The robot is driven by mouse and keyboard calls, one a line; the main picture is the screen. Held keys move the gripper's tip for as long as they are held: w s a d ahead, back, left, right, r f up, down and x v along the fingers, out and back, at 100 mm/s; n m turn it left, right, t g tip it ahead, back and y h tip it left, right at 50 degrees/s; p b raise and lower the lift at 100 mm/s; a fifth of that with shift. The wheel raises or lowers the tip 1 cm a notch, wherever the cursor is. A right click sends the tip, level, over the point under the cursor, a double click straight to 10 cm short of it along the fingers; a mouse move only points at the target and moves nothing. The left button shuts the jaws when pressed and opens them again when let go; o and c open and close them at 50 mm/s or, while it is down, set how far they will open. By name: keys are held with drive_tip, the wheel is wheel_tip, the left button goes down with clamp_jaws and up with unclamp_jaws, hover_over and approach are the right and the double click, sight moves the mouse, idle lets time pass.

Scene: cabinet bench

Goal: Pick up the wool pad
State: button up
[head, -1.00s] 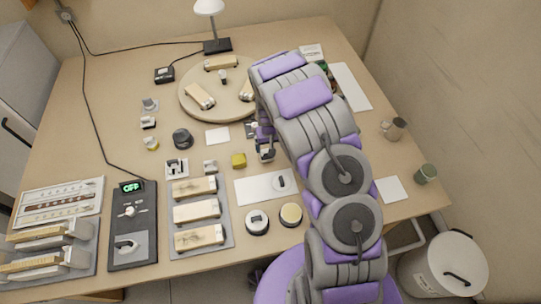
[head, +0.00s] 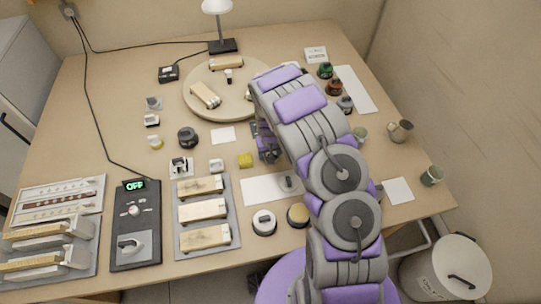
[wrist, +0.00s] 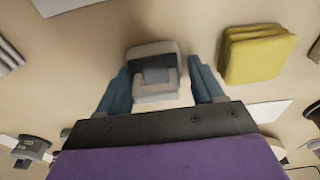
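My gripper (wrist: 160,90) is open in the wrist view, its two blue fingers on either side of a small grey block (wrist: 153,52) with a recessed, darker middle. A gap shows between the block and the right finger; contact on the left is unclear. In the head view my gripper (head: 268,156) is low over the middle of the bench and hides this block. A yellow, soft-looking layered pad (wrist: 256,54) lies just right of the fingers in the wrist view, and left of my gripper in the head view (head: 245,160). I cannot tell for certain which one is the wool pad.
A white sheet (head: 258,190) lies just in front of my gripper. A round wooden board (head: 240,108) is behind it. A tray of wooden blocks (head: 233,236) and a black control box (head: 134,250) stand left. A lamp (head: 220,46) is at the back, a metal jug (head: 399,132) at right.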

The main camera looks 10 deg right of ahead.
drive_tip(key=shift+c, duration=0.6)
drive_tip(key=shift+d, duration=0.25)
drive_tip(key=shift+c, duration=0.8)
drive_tip(key=shift+d, duration=0.9)
drive_tip(key=c, duration=0.4)
drive_tip(key=shift+a+r, duration=0.1)
drive_tip(key=shift+a, duration=0.5)
drive_tip(key=shift+a+r, duration=0.35)
drive_tip(key=shift+r, duration=0.2)
drive_tip(key=r, duration=0.1)
drive_tip(key=r+p, duration=0.1)
drive_tip(key=shift+w+d+r, duration=0.1)
drive_tip(key=shift+d+r, duration=0.15)
drive_tip(key=shift+r, duration=0.05)
drive_tip(key=s+a+p, duration=0.1)
drive_tip(key=s+a, duration=0.1)
drive_tip(key=s, duration=0.2)
drive_tip(key=s+a+p, duration=0.1)
drive_tip(key=s+a, duration=0.2)
drive_tip(key=s, duration=0.1)
drive_tip(key=s+a+r, duration=0.1)
drive_tip(key=s+a, duration=0.2)
drive_tip(key=s, duration=0.1)
drive_tip(key=shift+s+a+p, duration=0.1)
drive_tip(key=shift+a+p, duration=0.15)
drive_tip(key=shift+p, duration=0.15)
drive_tip(key=shift+s+d+r, duration=0.1)
drive_tip(key=shift+s, duration=0.5)
